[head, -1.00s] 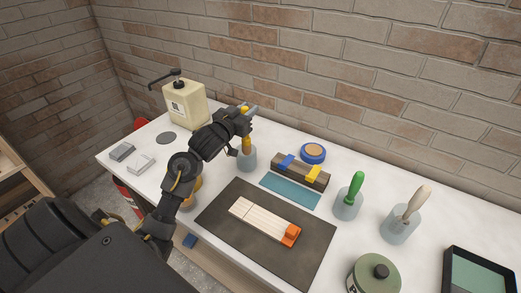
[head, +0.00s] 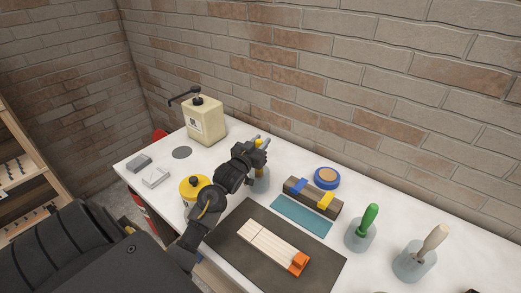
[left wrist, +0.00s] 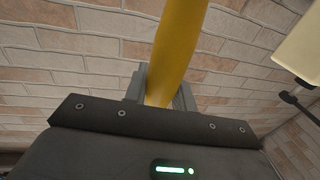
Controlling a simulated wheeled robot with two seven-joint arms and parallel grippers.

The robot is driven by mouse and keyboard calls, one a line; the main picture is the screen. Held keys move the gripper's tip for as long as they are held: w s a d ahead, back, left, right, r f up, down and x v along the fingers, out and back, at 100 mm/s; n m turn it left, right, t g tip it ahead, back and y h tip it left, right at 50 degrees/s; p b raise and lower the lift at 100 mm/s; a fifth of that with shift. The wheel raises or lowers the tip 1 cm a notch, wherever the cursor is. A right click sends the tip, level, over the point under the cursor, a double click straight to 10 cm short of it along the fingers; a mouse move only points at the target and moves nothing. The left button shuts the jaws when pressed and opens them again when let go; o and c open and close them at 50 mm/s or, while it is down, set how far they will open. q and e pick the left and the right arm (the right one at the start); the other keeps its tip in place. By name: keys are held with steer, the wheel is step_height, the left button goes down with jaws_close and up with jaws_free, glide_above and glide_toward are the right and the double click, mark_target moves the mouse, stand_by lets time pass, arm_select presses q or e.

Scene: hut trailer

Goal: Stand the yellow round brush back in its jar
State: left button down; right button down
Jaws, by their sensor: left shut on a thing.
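The yellow round brush shows as a thick yellow handle (left wrist: 180,45) between my left gripper's fingers in the left wrist view. In the head view, my left gripper (head: 262,144) is shut on the brush, just above a translucent grey-blue jar (head: 261,183). A brownish part of the brush shows below the fingers, at the jar's mouth. The gripper hides much of the brush and the jar's rim, so I cannot tell how deep the brush sits. My right gripper is out of view.
A green-handled brush (head: 369,218) and a pale-handled brush (head: 435,237) stand in jars to the right. A wooden block (head: 310,198) with blue and yellow clips lies nearby. A dark mat (head: 232,240) lies in front, a pump canister (head: 204,122) behind left, a yellow-lidded tin (head: 194,184) beside my arm.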

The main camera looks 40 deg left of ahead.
arm_select(q)
step_height(320, 180, down, 3)
steer(key=shift+f, duration=0.25)
steer(key=shift+f, duration=0.1)
steer(key=c, duration=1.1)
jaws_free()
steer(key=shift+c, duration=0.2)
